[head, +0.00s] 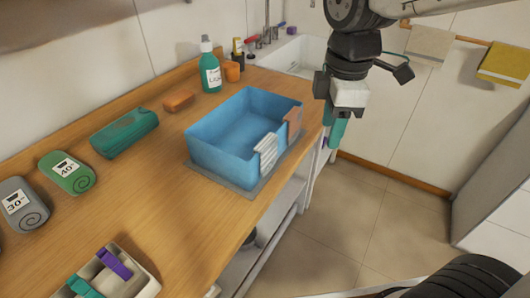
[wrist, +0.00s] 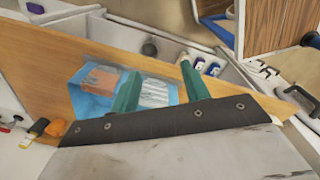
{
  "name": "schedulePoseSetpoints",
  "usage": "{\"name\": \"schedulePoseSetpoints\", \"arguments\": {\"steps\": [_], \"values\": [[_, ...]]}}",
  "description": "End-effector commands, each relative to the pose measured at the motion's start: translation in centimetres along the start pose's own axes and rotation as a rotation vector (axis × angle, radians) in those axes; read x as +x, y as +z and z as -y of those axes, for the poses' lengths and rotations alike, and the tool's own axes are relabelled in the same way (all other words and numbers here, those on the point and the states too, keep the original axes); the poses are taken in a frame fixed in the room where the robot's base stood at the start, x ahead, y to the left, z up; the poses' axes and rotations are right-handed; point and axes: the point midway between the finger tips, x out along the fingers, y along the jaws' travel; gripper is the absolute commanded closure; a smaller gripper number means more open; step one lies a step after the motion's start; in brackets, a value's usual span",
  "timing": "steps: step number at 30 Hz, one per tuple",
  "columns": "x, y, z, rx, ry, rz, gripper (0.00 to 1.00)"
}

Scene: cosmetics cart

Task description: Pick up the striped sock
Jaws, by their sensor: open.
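The striped sock (head: 266,156), white and grey, hangs over the front rim of the blue bin (head: 222,160). It also shows in the wrist view (wrist: 155,92), seen between my green fingers. My gripper (head: 337,130) is open and empty, in the air to the right of the bin, apart from the sock. In the wrist view its two fingertips (wrist: 160,75) point toward the bin and the counter. An orange-brown sock (head: 294,122) hangs over the same rim, further right.
The bin stands on a grey mat at the wooden counter's (head: 160,200) edge. A green soap bottle (head: 210,68), an orange block (head: 179,101) and rolled towels (head: 66,172) stand along the back and left. A tray with clips (head: 115,272) is at the front.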

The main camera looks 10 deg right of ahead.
Motion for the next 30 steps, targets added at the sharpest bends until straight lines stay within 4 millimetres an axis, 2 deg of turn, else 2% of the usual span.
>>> {"name": "schedulePoseSetpoints", "arguments": {"steps": [1,3,6,10,15,23,30], "values": [[0.9,-2.2,-1.1,-0.175,-0.016,0.004,0.54],[2.0,-4.9,-2.4,-0.415,-0.027,0.003,0.54],[3.5,-8.1,-3.7,-0.694,-0.039,0.0,0.54],[4.8,-10.8,-4.5,-0.927,-0.047,-0.004,0.54],[6.1,-11.9,-4.7,-1.033,-0.052,-0.006,0.54],[9.0,-11.7,-4.7,-1.034,-0.053,-0.006,0.54],[12.5,-11.6,-4.6,-1.033,-0.052,-0.006,0.54]]}}
